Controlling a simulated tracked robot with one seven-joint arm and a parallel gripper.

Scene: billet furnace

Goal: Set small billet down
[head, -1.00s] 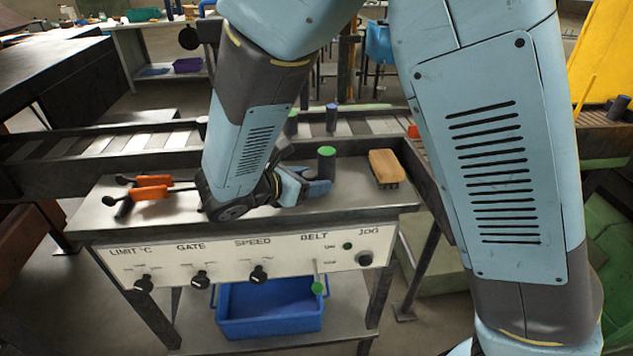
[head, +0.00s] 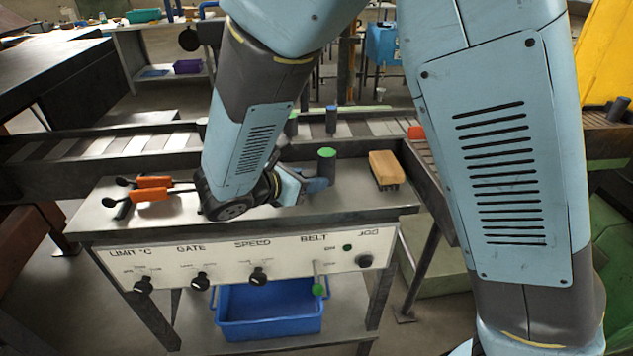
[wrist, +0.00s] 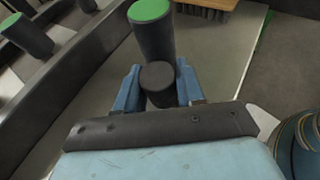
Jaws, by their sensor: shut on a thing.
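The small billet (wrist: 158,78) is a short dark cylinder with a dark top, upright between the two blue fingers of my gripper (wrist: 159,92) in the wrist view. My gripper is shut on it, low over the steel bench top (head: 345,198). Whether the billet's base touches the bench is hidden. A taller dark billet with a green top (wrist: 152,32) stands just beyond it; in the head view this green-topped billet (head: 327,166) is right behind my gripper (head: 316,185). The small billet is hidden there.
A wooden brush (head: 386,168) lies to the right on the bench, orange-handled tongs (head: 152,188) to the left. Behind runs a roller conveyor (head: 110,146) carrying a blue-topped billet (head: 331,120) and others. A green-tipped belt lever (head: 319,285) is on the front panel.

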